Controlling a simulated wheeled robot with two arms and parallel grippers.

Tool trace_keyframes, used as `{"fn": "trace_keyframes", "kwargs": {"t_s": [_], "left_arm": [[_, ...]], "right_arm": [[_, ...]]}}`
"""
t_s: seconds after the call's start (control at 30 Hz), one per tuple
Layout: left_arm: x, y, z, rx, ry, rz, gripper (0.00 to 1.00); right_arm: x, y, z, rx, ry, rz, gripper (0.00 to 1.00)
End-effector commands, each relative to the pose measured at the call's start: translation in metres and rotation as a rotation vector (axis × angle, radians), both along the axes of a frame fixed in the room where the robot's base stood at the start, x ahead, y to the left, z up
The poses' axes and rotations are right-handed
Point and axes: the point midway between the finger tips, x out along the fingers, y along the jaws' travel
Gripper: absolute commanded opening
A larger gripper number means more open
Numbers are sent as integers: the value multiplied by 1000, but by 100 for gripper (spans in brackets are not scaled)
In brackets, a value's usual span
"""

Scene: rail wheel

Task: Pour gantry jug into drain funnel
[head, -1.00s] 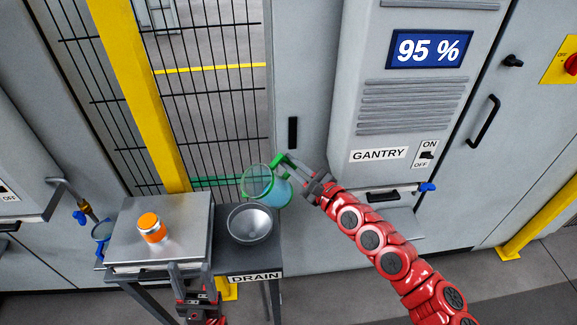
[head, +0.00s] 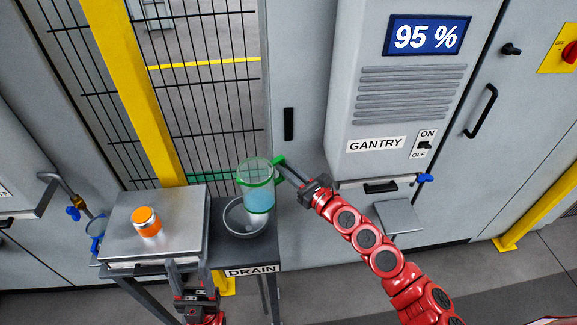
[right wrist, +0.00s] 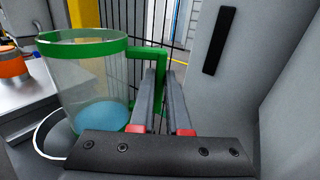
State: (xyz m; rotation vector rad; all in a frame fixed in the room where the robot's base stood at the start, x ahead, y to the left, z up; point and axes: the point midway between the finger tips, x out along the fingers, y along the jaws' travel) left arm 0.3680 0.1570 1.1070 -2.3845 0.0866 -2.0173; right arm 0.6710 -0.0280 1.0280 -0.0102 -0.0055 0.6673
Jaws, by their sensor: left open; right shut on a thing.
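The gantry jug (head: 257,188) is clear with a green rim and green handle and holds pale blue liquid. My right gripper (head: 281,166) is shut on its handle. The jug is nearly upright over the drain funnel (head: 236,221), a round metal bowl in the stand marked DRAIN, and hides part of it. In the right wrist view the jug (right wrist: 85,85) stands left of my fingers (right wrist: 160,100), with the funnel rim (right wrist: 45,135) below it. My left gripper (head: 182,268) is open and empty at the front edge of the metal-topped table.
Another jug (head: 96,243) with blue parts is at the far left under a tap. The GANTRY cabinet (head: 390,110) reads 95 %, with a small shelf (head: 400,216) below. A wire fence (head: 205,90) stands behind.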

Motion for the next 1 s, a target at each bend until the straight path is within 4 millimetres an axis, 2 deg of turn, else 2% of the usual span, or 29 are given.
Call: {"fn": "trace_keyframes", "kwargs": {"t_s": [0.33, 0.7, 1.0], "left_arm": [[0, 0, 3, 0, 0, 0, 55], [0, 0, 27, 0, 0, 0, 55], [0, 0, 26, 0, 0, 0, 55]], "right_arm": [[0, 1, 3, 11, 7, 0, 0], [0, 1, 39, 10, 7, 0, 0], [0, 0, 39, 10, 7, 0, 0]]}}
